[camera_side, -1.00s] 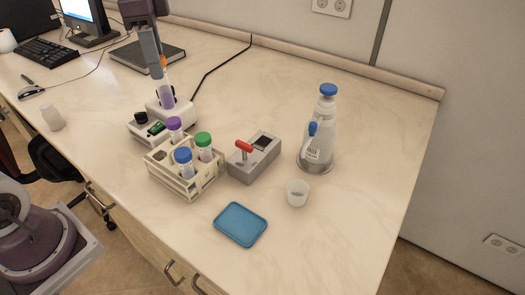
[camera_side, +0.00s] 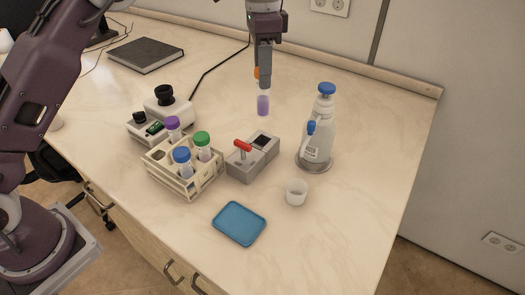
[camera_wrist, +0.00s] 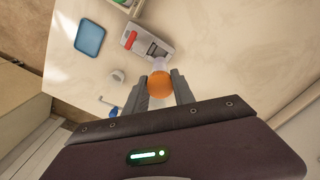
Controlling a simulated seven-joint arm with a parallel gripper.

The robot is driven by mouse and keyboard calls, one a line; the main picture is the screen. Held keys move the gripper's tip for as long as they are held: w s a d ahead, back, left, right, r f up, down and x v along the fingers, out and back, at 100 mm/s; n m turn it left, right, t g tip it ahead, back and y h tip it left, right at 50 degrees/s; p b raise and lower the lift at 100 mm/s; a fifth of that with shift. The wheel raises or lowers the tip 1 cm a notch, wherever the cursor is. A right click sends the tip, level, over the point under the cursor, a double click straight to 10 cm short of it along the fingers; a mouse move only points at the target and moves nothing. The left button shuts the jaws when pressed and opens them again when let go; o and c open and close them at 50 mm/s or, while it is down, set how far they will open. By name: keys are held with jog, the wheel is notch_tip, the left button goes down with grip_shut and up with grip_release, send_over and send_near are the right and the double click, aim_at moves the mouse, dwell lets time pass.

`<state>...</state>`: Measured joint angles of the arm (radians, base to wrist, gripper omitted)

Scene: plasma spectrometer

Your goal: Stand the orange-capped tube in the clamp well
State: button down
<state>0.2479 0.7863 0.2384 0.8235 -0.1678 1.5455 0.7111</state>
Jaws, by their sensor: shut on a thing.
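My gripper (camera_side: 264,82) is shut on the orange-capped tube (camera_side: 263,105), which hangs upright with purple liquid in its lower part. The orange cap shows between the fingers in the wrist view (camera_wrist: 159,84). The tube is in the air, apart from everything, and shows above and behind the clamp block in the side view. The grey clamp block (camera_side: 250,164) has a red lever (camera_side: 243,146) and a dark square well (camera_side: 261,141). In the wrist view the block (camera_wrist: 150,45) lies beyond the tube, which partly covers it.
A rack (camera_side: 185,185) with purple-, blue- and green-capped tubes stands left of the clamp block. A wash bottle (camera_side: 319,140) and a small cup (camera_side: 296,192) are right of it. A blue tray (camera_side: 240,223) lies in front. A white device (camera_side: 168,107) stands behind the rack.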

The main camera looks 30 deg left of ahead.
aim_at(263, 117)
notch_tip(263, 117, down, 12)
jog(key=shift+r, duration=0.1)
jog(key=shift+f, duration=0.2)
jog(key=c, duration=1.1)
grip_release()
jog(key=shift+o, duration=0.2)
